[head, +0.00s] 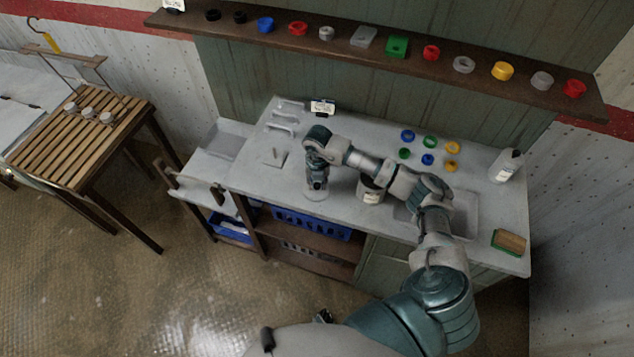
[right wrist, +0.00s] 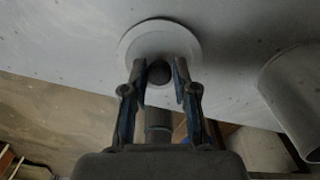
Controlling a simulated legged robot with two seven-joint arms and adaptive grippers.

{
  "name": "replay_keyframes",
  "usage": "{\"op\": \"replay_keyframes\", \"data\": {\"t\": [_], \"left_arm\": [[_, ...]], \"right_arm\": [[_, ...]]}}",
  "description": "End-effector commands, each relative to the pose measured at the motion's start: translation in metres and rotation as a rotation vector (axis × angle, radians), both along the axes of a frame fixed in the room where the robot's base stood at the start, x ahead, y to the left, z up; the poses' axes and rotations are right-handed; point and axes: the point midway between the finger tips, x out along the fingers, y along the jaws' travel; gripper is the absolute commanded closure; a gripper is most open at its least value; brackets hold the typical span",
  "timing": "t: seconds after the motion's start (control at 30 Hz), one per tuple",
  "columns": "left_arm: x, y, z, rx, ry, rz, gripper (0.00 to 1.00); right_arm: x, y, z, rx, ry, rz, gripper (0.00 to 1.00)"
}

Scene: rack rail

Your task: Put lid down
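A pale round lid (head: 316,195) with a dark knob lies on the counter, left of a grey pot (head: 371,191) with a label. My right gripper (head: 318,184) points down right over the lid. In the right wrist view the lid (right wrist: 150,34) shows its pale disc, with the knob between my gripper's two fingers (right wrist: 159,68). The fingers stand apart, with a small gap visible on each side of the knob. Part of the pot (right wrist: 290,95) shows at the right there. My left gripper is not seen.
The counter (head: 345,135) holds several coloured rings at the back, a white bottle (head: 507,165), a sink basin (head: 464,215) and a sponge (head: 509,242). A shelf (head: 480,75) with small parts runs above. A slatted table (head: 85,130) stands left.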

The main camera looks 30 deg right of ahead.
Motion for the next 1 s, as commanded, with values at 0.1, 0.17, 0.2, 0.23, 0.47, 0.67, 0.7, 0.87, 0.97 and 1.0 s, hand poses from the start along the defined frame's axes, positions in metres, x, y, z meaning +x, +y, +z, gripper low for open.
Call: {"op": "replay_keyframes", "data": {"t": [0.1, 0.17, 0.2, 0.23, 0.47, 0.67, 0.7, 0.87, 0.97, 1.0], "left_arm": [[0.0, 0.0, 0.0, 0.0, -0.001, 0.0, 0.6], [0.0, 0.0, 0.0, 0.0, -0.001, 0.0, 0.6], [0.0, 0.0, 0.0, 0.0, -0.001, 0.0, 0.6], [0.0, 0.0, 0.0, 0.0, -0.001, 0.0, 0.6], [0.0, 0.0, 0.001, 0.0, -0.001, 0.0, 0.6], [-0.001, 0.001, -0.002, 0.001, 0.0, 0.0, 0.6], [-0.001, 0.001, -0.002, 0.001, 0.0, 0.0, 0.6], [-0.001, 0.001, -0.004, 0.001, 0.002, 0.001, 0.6], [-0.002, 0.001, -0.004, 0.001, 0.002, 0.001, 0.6], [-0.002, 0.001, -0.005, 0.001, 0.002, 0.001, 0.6]], "right_arm": [[0.0, 0.0, 0.0, 0.0, 0.0, 0.0, 0.51], [0.0, 0.001, 0.001, -0.001, 0.0, 0.0, 0.51], [0.0, 0.001, 0.001, -0.001, 0.0, 0.0, 0.51], [0.0, 0.001, 0.001, -0.001, 0.0, 0.0, 0.51], [0.001, 0.001, 0.01, 0.0, -0.002, -0.001, 0.51], [0.001, 0.0, 0.05, 0.0, -0.006, 0.001, 0.51], [0.001, 0.0, 0.059, 0.001, -0.005, 0.0, 0.51], [0.001, 0.0, 0.093, 0.0, -0.004, 0.0, 0.51], [0.001, 0.0, 0.108, 0.001, -0.003, 0.0, 0.51], [0.001, 0.0, 0.113, 0.0, -0.002, -0.001, 0.51]]}}
